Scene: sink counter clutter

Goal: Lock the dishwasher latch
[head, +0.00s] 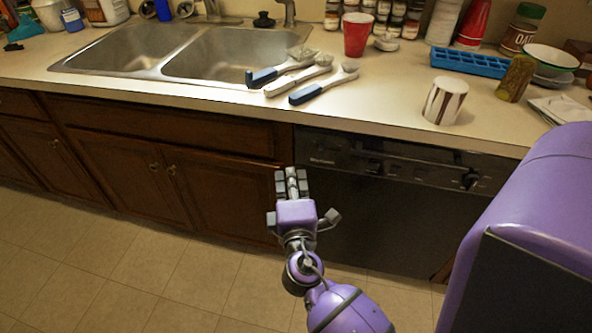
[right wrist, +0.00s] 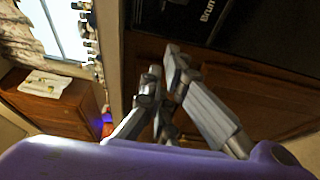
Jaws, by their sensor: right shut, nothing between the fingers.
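The black dishwasher (head: 370,225) is built in under the counter, with its door upright against the cabinet front. Its control panel (head: 400,168) runs along the top and has a dark round knob (head: 469,180) near the right end; the latch itself is hard to make out. My right gripper (head: 292,172) is shut and empty, in front of the dishwasher's upper left corner. In the right wrist view its fingers (right wrist: 172,72) are together, with the dark dishwasher front (right wrist: 255,25) and brand lettering beyond. Whether they touch it I cannot tell. My left gripper is not in view.
The counter (head: 230,98) overhangs above the dishwasher. Several brushes (head: 320,85), a red cup (head: 356,36), a striped cup (head: 445,101) and a blue tray (head: 470,62) stand on it. A double sink (head: 225,55) is at left. The tiled floor (head: 130,270) at left is clear.

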